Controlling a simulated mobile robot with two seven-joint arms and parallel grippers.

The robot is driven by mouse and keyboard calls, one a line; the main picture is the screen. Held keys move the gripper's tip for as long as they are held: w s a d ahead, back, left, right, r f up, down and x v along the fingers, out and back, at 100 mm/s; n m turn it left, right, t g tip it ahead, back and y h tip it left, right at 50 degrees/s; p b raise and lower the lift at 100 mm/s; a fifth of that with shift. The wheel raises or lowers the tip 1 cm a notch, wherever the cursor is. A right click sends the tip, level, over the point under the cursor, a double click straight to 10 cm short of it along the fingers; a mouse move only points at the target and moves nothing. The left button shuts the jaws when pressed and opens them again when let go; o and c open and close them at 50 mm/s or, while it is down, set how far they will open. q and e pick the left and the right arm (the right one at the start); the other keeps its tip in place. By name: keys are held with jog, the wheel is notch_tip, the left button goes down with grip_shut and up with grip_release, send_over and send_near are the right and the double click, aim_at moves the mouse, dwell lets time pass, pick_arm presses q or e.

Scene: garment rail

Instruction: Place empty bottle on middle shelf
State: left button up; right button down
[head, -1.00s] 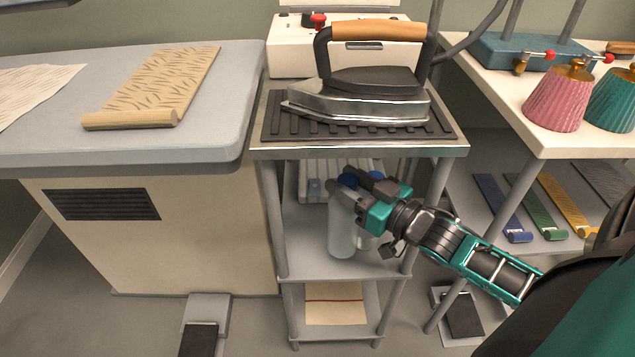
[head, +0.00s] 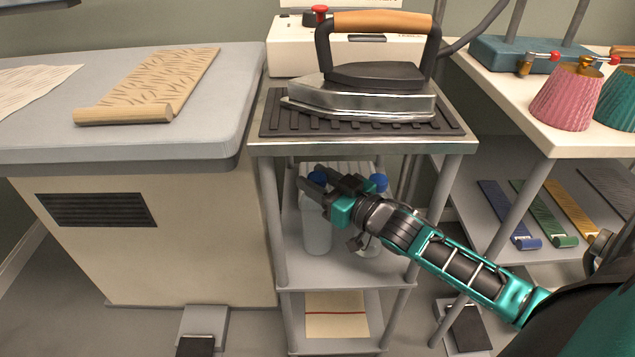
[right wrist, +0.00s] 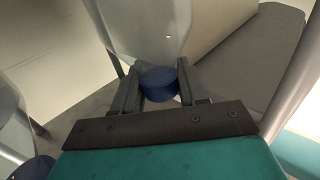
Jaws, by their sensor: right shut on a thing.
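My right gripper (head: 313,180) is shut on the neck of a clear bottle (head: 317,232), just below its blue cap. The bottle is upright over the left part of the trolley's middle shelf (head: 345,268); its base is at or just above the surface, I cannot tell which. In the right wrist view the blue cap (right wrist: 158,83) sits between the fingers. A second clear bottle with a blue cap (head: 379,182) stands to the right, partly hidden by my arm. A bottle (right wrist: 12,125) also shows at the left edge of the wrist view. My left gripper is not in view.
The trolley's top (head: 262,148) bears an iron (head: 365,92) on a ribbed mat, above my gripper. Trolley posts (head: 273,225) flank the shelf. White ribbed items lie behind the bottles. A lower shelf holds a beige sheet (head: 337,315). A padded table (head: 200,140) stands left.

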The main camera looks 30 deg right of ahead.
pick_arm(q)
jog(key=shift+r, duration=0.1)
pick_arm(e)
jog(key=c, duration=0.6)
grip_release()
jog(key=p+v, duration=0.3)
jog(key=v, duration=0.9)
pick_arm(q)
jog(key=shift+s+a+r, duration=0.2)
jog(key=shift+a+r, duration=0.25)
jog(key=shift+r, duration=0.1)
pick_arm(e)
jog(key=s+a+f+g, duration=0.2)
jog(key=a+f, duration=0.3)
jog(key=a, duration=0.4)
jog(key=s+a+f+g+h, duration=0.1)
jog(key=s+a+f+g, duration=0.2)
jog(key=a, duration=0.5)
notch_tip(320, 180, down, 3)
jog(key=shift+a+r+g, duration=0.2)
jog(key=shift+a+g, duration=0.15)
jog(key=shift+g, duration=0.45)
